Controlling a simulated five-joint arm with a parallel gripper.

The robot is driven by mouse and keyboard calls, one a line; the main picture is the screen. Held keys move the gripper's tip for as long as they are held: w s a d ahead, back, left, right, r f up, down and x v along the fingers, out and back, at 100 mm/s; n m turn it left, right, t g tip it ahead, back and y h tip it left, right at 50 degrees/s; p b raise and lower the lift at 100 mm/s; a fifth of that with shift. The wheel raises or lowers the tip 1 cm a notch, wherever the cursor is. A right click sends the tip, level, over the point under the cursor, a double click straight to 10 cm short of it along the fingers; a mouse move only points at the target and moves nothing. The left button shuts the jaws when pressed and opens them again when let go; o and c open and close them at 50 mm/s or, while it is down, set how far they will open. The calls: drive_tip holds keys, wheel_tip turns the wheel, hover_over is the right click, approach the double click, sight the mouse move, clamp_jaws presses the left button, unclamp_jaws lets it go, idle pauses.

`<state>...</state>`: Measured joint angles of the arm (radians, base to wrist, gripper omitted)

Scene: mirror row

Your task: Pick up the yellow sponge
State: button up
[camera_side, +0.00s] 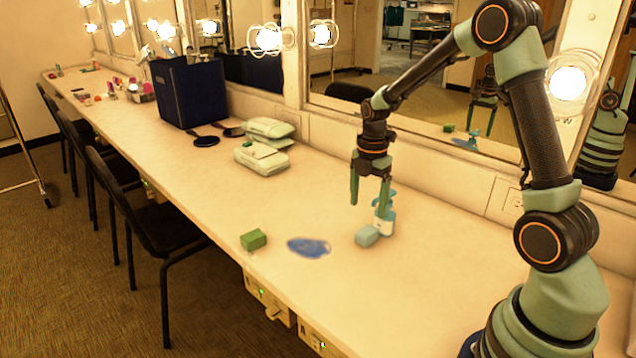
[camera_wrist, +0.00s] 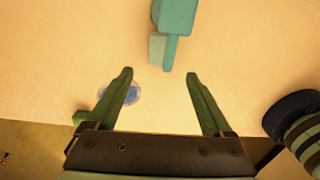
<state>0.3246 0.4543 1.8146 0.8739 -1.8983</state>
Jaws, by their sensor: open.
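I see no yellow sponge in either view. The block-shaped things on the counter are a green block (camera_side: 254,240) near the front edge and a pale blue-teal block (camera_side: 367,236) beside a teal-topped bottle (camera_side: 384,222). My gripper (camera_side: 368,204) points down above the counter, open and empty, close to the bottle and pale block. In the wrist view my gripper (camera_wrist: 159,76) has its fingers spread over bare counter. The bottle (camera_wrist: 176,18) and pale block (camera_wrist: 157,47) lie beyond the fingertips; the green block (camera_wrist: 82,117) is partly hidden by the left finger.
A flat blue patch (camera_side: 309,247) lies between the two blocks. Pale green cases (camera_side: 262,158), dark hand mirrors (camera_side: 206,141) and a navy box (camera_side: 188,92) stand farther along the counter. The mirror wall bounds the back; chairs (camera_side: 150,225) line the front.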

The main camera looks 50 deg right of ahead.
sight(367, 230)
wheel_tip(367, 230, down, 3)
drive_tip(key=shift+r, duration=0.1)
drive_tip(key=f, duration=0.2)
drive_tip(key=d+f, duration=0.1)
drive_tip(key=f, duration=0.1)
drive_tip(key=shift+f, duration=0.6)
clamp_jaws()
drive_tip(key=shift+w+r, duration=0.1)
drive_tip(key=shift+r, duration=0.4)
drive_tip(key=r, duration=0.2)
drive_tip(key=shift+a+r, duration=0.3)
drive_tip(key=shift+a, duration=0.1)
drive_tip(key=a, duration=1.7)
drive_tip(key=shift+a, duration=0.1)
